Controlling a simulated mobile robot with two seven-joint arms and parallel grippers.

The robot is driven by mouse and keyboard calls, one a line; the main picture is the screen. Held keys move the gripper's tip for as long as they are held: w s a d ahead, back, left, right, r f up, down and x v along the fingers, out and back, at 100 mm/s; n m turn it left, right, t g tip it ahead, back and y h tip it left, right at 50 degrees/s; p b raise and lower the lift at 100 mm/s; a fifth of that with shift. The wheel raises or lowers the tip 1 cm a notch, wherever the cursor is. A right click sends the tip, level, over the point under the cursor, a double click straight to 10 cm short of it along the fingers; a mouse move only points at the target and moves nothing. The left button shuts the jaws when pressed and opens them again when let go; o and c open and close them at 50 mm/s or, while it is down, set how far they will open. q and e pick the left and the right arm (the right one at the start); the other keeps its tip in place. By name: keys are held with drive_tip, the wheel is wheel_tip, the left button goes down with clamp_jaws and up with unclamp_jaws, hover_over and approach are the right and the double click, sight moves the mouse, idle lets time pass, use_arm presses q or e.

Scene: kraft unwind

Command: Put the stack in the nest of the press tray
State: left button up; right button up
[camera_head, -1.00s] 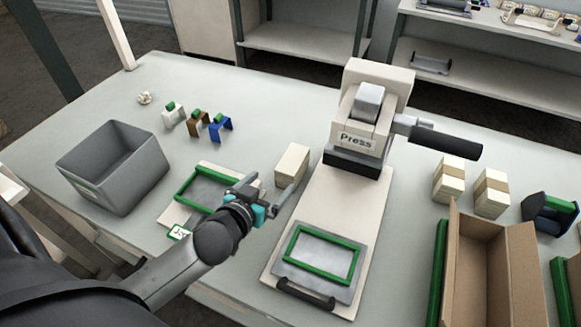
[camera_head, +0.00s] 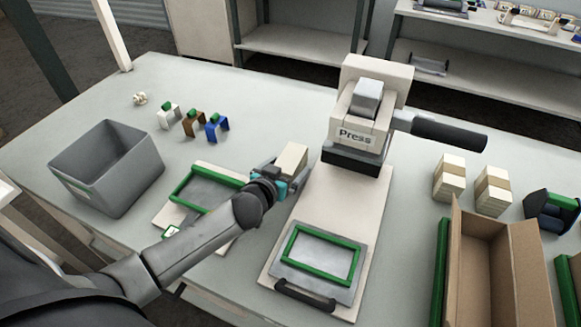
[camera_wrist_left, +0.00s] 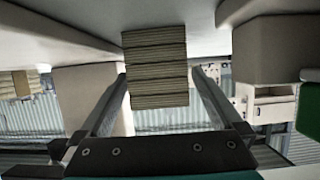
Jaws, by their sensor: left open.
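The stack (camera_head: 293,157) is a cream block standing on the table, left of the press (camera_head: 357,120). In the left wrist view the stack (camera_wrist_left: 155,65) shows layered edges between the two fingers. My left gripper (camera_head: 277,170) is open at the near side of the stack, with a finger on either side; I cannot tell whether they touch it. The press tray (camera_head: 340,296) lies at the front of the press base. Its green-framed nest (camera_head: 322,254) is empty. My right gripper is not in view.
A second green-framed plate (camera_head: 206,189) lies left of my gripper, partly behind my arm. A grey bin (camera_head: 110,170), coloured clips (camera_head: 192,122), banded stacks (camera_head: 449,178) and an open cardboard box (camera_head: 490,262) stand around. The press lever (camera_head: 445,133) sticks out to the right.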

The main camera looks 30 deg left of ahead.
sight(291, 157)
use_arm(q)
drive_tip(key=shift+x, duration=1.25)
clamp_jaws()
drive_tip(key=shift+r, duration=0.15)
wheel_tip(291, 157, up, 20)
drive_tip(key=p, duration=0.5)
